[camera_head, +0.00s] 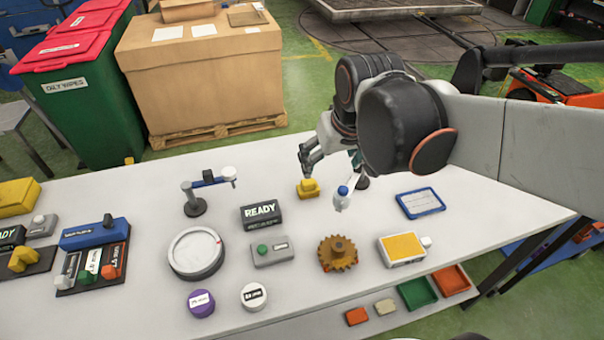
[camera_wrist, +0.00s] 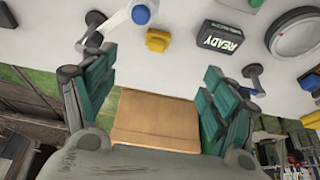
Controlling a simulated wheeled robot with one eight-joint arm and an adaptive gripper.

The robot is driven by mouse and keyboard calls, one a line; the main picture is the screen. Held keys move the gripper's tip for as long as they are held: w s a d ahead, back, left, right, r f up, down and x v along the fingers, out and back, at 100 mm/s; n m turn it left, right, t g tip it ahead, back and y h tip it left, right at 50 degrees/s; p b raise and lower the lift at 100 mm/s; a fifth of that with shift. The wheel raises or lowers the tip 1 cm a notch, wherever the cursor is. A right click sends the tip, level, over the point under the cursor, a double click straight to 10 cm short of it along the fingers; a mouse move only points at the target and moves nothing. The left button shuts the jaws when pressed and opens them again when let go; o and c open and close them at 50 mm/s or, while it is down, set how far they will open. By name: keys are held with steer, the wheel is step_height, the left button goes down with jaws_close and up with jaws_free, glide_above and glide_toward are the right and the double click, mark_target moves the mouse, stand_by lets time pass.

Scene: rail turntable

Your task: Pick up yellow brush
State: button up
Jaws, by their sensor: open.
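A small yellow object with a raised top, which looks like the yellow brush (camera_head: 308,188), lies on the white table near its far edge. It also shows in the wrist view (camera_wrist: 158,40), near the top and between the lines of my fingers. I cannot make out bristles. My gripper (camera_head: 328,160) is just behind and above it in the head view, apart from it. In the wrist view my gripper (camera_wrist: 157,72) has its teal finger pads wide apart with nothing between them.
A white bottle with a blue cap (camera_head: 343,191) stands close right of the yellow object. The READY sign (camera_head: 261,213) is to its left. A small stand (camera_head: 195,205), a round dial (camera_head: 196,254) and a brown gear (camera_head: 338,254) are nearby. A large cardboard box (camera_head: 200,80) stands beyond the table.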

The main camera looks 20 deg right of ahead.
steer(key=w+f+g+p, duration=0.1)
steer(key=w+f+g, duration=0.15)
steer(key=w, duration=0.45)
glide_toward(308, 181)
steer(key=shift+g, duration=0.35)
steer(key=f, duration=0.2)
steer(key=f+b, duration=0.1)
steer(key=w+f, duration=0.1)
steer(key=f, duration=0.1)
steer(key=shift+d+f+b, duration=0.15)
steer(key=shift+f+b, duration=0.15)
steer(key=shift+b, duration=0.05)
steer(key=f, duration=0.1)
steer(key=f+b, duration=0.1)
steer(key=f, duration=0.1)
steer(key=f+b, duration=0.1)
steer(key=f, duration=0.1)
steer(key=shift+w, duration=0.4)
steer(key=shift+c, duration=0.3)
steer(key=c, duration=1.2)
steer(key=shift+r, duration=0.15)
step_height(308, 181, up, 20)
steer(key=p, duration=0.5)
steer(key=shift+p, duration=0.35)
